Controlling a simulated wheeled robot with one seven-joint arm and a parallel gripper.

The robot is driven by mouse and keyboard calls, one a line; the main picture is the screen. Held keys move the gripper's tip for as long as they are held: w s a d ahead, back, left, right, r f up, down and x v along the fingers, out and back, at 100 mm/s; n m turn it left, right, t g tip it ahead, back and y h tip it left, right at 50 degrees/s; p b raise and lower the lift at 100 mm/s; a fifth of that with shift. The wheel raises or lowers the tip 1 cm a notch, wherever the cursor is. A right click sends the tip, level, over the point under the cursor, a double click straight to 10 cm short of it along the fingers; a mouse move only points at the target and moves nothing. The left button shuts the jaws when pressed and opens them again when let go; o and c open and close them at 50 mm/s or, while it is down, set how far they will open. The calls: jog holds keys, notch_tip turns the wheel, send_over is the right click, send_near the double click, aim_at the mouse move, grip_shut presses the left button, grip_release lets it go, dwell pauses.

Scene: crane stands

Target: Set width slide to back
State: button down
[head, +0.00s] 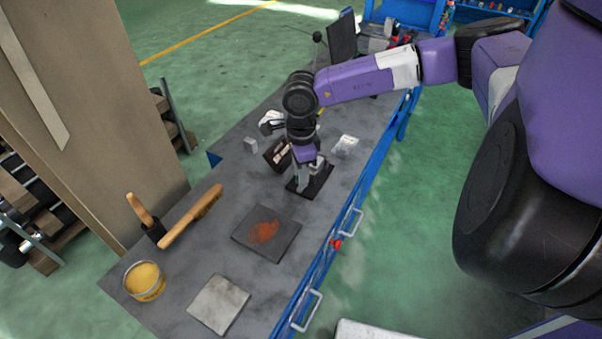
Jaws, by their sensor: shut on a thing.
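My gripper (309,170) points down at the middle of the grey bench, over a small black base plate (322,187). It is shut on a small grey part on that plate, which I take to be the width slide. The fingers and wrist cover most of this part, so its shape and its position along its travel cannot be made out.
A dark box (277,154) stands just left of my gripper, and a clear packet (345,145) lies to the right. Nearer are a dark plate with rusty powder (266,234), a brush (190,216), a yellow tin (145,281) and a grey square plate (218,304).

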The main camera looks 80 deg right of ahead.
aim_at(298, 190)
jog(key=shift+w, duration=0.1)
jog(key=shift+w+a+b, duration=0.1)
jog(key=shift+a+b, duration=0.4)
jog(key=shift+b, duration=0.3)
jog(key=shift+a+r, duration=0.1)
jog(key=shift+a, duration=0.1)
jog(key=c, duration=1.4)
grip_release()
jog(key=shift+a, duration=0.1)
jog(key=shift+r, duration=0.25)
jog(key=shift+r+b, duration=0.7)
jog(key=shift+r, duration=2.9)
